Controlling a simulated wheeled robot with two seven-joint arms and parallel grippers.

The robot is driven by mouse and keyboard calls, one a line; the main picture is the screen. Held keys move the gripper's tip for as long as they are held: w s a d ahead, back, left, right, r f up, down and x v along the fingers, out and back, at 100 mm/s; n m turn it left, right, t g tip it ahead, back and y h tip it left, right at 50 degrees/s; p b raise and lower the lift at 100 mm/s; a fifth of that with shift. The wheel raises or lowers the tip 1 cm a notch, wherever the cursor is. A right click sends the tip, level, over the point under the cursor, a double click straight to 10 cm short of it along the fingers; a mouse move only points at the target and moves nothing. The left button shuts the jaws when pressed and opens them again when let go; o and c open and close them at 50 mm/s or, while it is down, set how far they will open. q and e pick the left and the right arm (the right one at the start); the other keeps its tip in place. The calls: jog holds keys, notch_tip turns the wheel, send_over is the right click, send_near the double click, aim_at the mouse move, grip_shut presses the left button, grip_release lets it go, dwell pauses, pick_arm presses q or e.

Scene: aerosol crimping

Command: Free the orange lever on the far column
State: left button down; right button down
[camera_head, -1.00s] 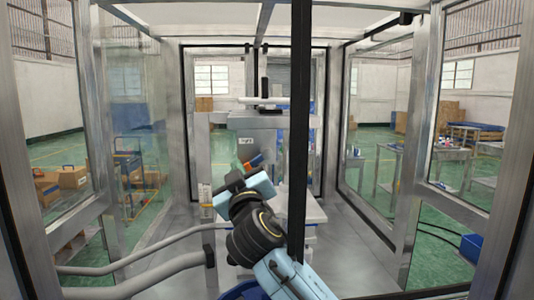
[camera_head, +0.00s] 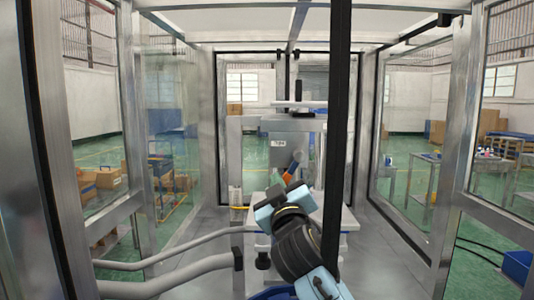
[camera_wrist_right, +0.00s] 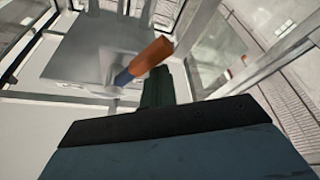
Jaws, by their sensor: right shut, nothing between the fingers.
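The orange lever (camera_head: 292,170) sits on the front of the grey metal column (camera_head: 280,143) inside the glazed enclosure. In the right wrist view the lever (camera_wrist_right: 150,57) slants up to the right, with a blue part at its lower left end. My right gripper (camera_head: 281,186), on a light-blue and black wrist, is just below and in front of the lever. In the right wrist view its dark shut fingers (camera_wrist_right: 155,88) point at the lever's underside, with nothing held. I cannot tell whether they touch it. My left gripper is not in view.
A dark vertical post (camera_head: 336,120) stands close in front, right of my right wrist. Grey pipes (camera_head: 180,250) run along the lower left. Glass panels with metal frames (camera_head: 455,140) close both sides. A white table (camera_head: 345,218) lies under the column.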

jog(key=shift+f, duration=0.2)
jog(key=a+r, duration=0.3)
jog(key=a, duration=0.1)
jog(key=d+b+v, duration=0.1)
jog(key=b+v, duration=0.1)
jog(key=v, duration=0.8)
jog(key=shift+d+r, duration=0.3)
jog(key=shift+d, duration=0.05)
dwell(1.1)
